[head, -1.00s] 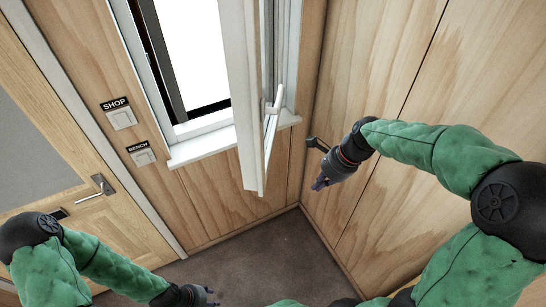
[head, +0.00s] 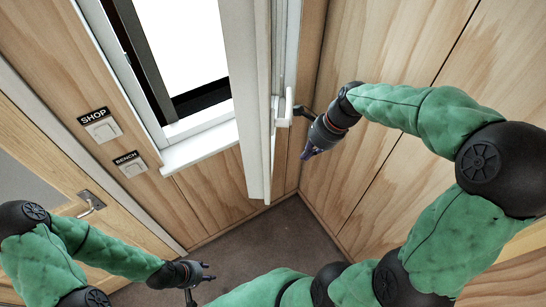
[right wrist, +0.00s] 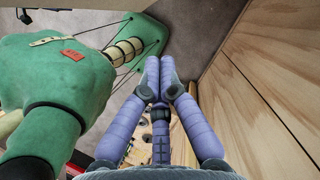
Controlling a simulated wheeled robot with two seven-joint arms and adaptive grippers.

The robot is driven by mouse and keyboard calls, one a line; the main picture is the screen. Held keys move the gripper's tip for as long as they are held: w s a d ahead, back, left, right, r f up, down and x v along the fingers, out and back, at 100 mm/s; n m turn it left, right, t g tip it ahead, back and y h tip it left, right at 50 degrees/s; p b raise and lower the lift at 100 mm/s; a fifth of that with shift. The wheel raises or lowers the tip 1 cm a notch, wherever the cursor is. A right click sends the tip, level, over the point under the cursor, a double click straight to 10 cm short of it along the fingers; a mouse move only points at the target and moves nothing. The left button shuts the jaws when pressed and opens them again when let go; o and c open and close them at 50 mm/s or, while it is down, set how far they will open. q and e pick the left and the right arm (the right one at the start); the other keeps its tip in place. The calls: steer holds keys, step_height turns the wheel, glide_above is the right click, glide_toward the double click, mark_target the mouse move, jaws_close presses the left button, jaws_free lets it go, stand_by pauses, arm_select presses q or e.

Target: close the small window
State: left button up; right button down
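The small window (head: 195,45) is open in the wood-panelled wall. Its white sash (head: 252,90) stands swung out into the room, seen nearly edge-on, with a white handle (head: 283,108) on its right side. My right gripper (head: 306,154) is just right of the sash's lower part, below the handle, and apart from the sash in the picture. In the right wrist view its purple fingers (right wrist: 159,70) are together at the tips with nothing seen between them. My left gripper (head: 209,271) is low over the floor, away from the window; its fingers are too small to judge.
A white sill (head: 200,147) juts out under the window. SHOP (head: 100,125) and BENCH (head: 130,165) switches are left of it, beside a wooden door with a metal handle (head: 91,202). A panelled wall (head: 420,40) stands close on the right. The grey floor (head: 265,240) in the corner is clear.

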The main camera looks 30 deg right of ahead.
steer(key=w+a+f+p, duration=0.1)
steer(key=w+a+f, duration=0.2)
steer(key=a+f, duration=0.3)
steer(key=shift+x, duration=1.5)
steer(key=shift+s+d+f, duration=0.1)
steer(key=shift+d, duration=0.05)
